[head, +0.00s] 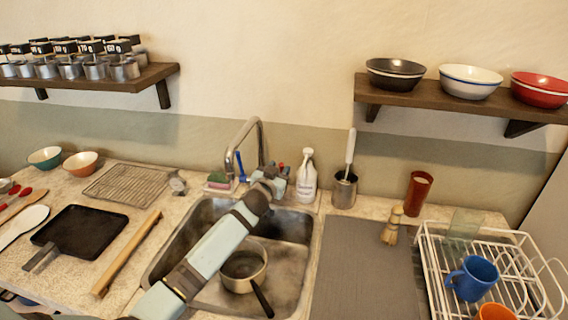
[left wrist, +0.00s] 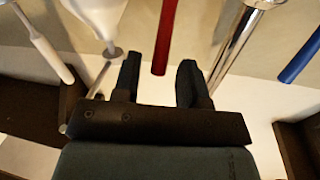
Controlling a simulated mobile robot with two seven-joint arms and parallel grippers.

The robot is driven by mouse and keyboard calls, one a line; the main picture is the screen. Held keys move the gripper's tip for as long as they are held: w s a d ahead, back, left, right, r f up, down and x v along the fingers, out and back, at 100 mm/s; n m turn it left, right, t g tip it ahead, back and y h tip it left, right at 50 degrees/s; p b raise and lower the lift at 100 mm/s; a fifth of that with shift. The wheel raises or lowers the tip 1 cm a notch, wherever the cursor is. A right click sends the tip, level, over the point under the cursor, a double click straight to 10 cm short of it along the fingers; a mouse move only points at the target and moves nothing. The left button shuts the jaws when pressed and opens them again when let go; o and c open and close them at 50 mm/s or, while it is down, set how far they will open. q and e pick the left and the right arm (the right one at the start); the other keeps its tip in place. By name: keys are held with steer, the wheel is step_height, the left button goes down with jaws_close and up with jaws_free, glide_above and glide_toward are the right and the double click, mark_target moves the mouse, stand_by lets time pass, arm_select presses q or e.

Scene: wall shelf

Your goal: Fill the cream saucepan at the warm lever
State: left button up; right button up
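The cream saucepan (head: 256,279) sits upright in the sink basin (head: 289,240), its dark handle pointing to the lower right. My left arm hides part of its rim. No water stream shows; the spout's lower end is partly behind my arm. The chrome tap (head: 256,135) stands behind the basin. Its red warm lever (head: 283,167) is on the right and its blue lever (head: 240,165) on the left. My left gripper (head: 272,176) is at the red lever. In the left wrist view the open fingers (left wrist: 158,82) stand either side of the red lever (left wrist: 167,35), with gaps visible. My right gripper is out of view.
A white spray bottle (head: 306,178) stands close right of the gripper, with a utensil pot (head: 344,190) beyond. Sponges (head: 218,181) lie left of the tap. A dish rack (head: 435,262) is at right.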

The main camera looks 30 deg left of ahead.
arm_select(q)
steer(key=shift+w+a, duration=0.15)
steer(key=shift+w, duration=1.85)
jaws_close()
